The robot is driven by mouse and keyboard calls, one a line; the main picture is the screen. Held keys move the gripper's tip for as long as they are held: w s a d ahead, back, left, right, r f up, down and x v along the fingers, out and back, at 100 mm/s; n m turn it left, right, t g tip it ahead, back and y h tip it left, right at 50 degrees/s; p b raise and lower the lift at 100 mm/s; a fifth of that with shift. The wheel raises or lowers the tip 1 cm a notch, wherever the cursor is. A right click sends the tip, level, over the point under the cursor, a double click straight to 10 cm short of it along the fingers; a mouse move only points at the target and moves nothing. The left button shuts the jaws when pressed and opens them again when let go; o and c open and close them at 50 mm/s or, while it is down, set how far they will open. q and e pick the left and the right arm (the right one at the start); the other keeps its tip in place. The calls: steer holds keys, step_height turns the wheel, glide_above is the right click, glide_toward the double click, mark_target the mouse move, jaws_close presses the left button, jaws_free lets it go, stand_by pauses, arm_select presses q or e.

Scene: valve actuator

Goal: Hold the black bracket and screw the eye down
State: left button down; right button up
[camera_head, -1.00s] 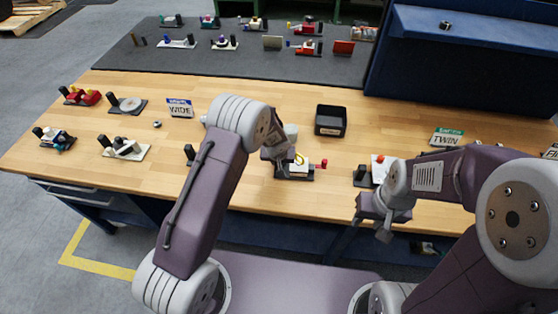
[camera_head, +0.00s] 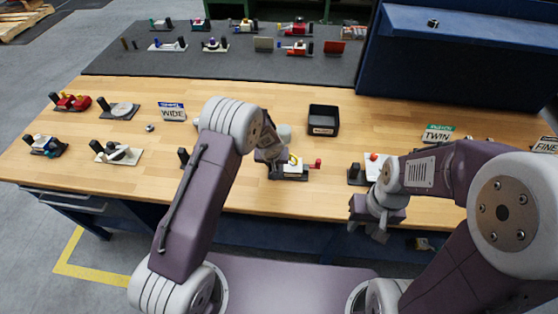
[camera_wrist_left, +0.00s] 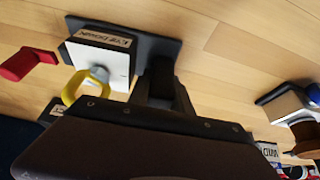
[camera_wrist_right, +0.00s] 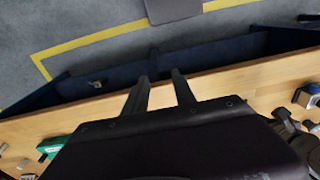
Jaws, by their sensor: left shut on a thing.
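The white block labelled "EYE DOWN" (camera_wrist_left: 100,62) sits on a dark grey base plate (camera_wrist_left: 150,46), with a yellow eye (camera_wrist_left: 85,85) at its side in the left wrist view. The yellow eye also shows in the head view (camera_head: 293,160). The black bracket (camera_wrist_left: 160,70) stands on the same plate. My left gripper (camera_wrist_left: 160,88) is shut on the bracket; its wrist hides part of the fixture in the head view. My right gripper (camera_head: 380,234) is off the table's front edge, away from the eye. Its fingers (camera_wrist_right: 160,82) are apart and empty in the right wrist view.
Another fixture with a white block (camera_head: 374,167) is on the right, near my right wrist. Several fixtures stand at the left. Bare wood lies between.

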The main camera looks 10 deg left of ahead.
steer(key=w+a+r+m+g+y, duration=0.1)
steer(key=a+r+m+g+y, duration=0.15)
steer(key=a+y, duration=0.4)
steer(key=a+r+m+g+y, duration=0.1)
steer(key=a+r+m+y, duration=0.25)
steer(key=a, duration=0.65)
steer(key=w+a+r+m+t+y, duration=0.2)
steer(key=w+m+t+y, duration=0.3)
steer(key=w, duration=0.5)
steer(key=w+d+f+m+t+y, duration=0.25)
steer(key=w+d+m+t, duration=0.2)
steer(key=w, duration=0.45)
steer(key=w+d+f+m+t+h, duration=0.2)
steer(key=d+f+m+t, duration=0.25)
steer(key=f, duration=0.45)
steer(key=m+h, duration=0.2)
steer(key=m, duration=0.1)
glide_toward(295, 157)
steer(key=shift+s+d+f+y, duration=0.25)
steer(key=shift+s+d+f, duration=0.2)
steer(key=shift+d, duration=0.2)
steer(key=x, duration=1.2)
steer(key=shift+d+r, duration=0.1)
